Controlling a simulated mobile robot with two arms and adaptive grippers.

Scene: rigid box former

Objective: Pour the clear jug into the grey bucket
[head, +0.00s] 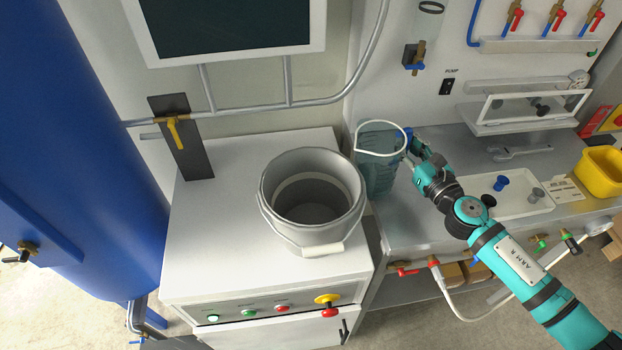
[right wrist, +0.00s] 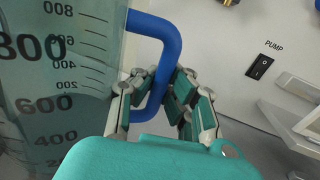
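The grey bucket (head: 290,232) stands upright and open on the white cabinet, its light handle lowered at the front; its visible inside looks empty. The clear jug (head: 376,178), with a white rim, is right of the bucket near the bench's left end. It looks about upright; I cannot tell whether its base touches the bench. In the right wrist view the jug (right wrist: 50,85) shows black graduations and a darker lower part, like liquid. My right gripper (head: 412,148) is at its right side, fingers closed around the blue handle (right wrist: 169,50). My left gripper is out of view.
The white cabinet top (head: 215,240) is clear around the bucket. A screen (head: 230,25) and a pipe rail are behind it. A blue tank (head: 75,130) stands left. A tray (head: 510,205) with small parts and a yellow bin (head: 600,172) are on the bench right.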

